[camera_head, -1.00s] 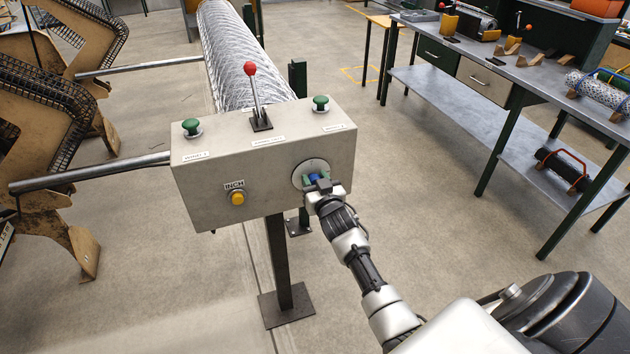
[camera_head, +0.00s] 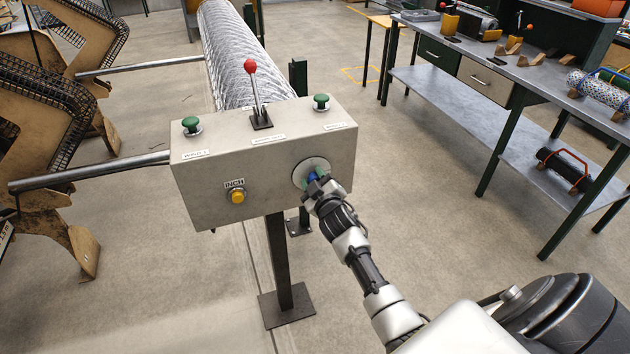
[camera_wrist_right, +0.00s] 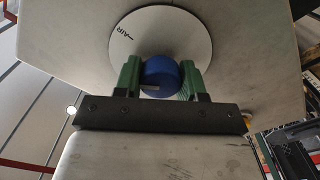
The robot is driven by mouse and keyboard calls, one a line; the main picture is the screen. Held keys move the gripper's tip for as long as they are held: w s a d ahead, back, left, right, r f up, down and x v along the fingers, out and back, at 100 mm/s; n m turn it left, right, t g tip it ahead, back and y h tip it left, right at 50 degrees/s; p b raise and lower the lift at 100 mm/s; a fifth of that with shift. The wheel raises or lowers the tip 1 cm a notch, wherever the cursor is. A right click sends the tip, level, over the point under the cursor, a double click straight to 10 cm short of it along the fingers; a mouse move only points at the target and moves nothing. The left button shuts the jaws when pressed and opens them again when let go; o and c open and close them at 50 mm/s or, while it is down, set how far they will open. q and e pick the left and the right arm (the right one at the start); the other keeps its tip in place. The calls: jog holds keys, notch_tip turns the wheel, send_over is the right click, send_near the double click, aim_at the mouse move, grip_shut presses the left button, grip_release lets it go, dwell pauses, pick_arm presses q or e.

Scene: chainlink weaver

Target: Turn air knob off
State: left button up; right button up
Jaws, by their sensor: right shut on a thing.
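The blue air knob (camera_wrist_right: 161,76) sits on a round white dial plate (camera_wrist_right: 125,38) marked AIR, on the front of the grey control box (camera_head: 215,190). My right gripper (camera_wrist_right: 160,80) is shut on the knob, with one green finger on each side of it in the right wrist view. In the head view the right gripper (camera_head: 315,180) reaches the dial from below right and hides most of the blue knob. A pale mark shows on the knob's lower left in the wrist view. My left gripper is not in view.
The box also carries a red-topped lever (camera_head: 251,68), green buttons (camera_head: 191,125) and a yellow INCH button (camera_head: 238,197). It stands on a dark post (camera_head: 279,265). A workbench (camera_head: 480,60) is at right. The floor between is clear.

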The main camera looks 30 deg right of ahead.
jog(key=n+b, duration=0.1)
jog(key=n, duration=0.4)
jog(key=shift+f+n, duration=0.15)
jog(key=shift+n, duration=0.15)
jog(key=shift+a+n+b, duration=0.1)
jog(key=shift+n+b, duration=0.2)
jog(key=shift+n, duration=2)
jog(key=shift+f, duration=0.1)
jog(key=o, duration=0.9)
jog(key=v, duration=1)
jog(key=shift+s, duration=0.4)
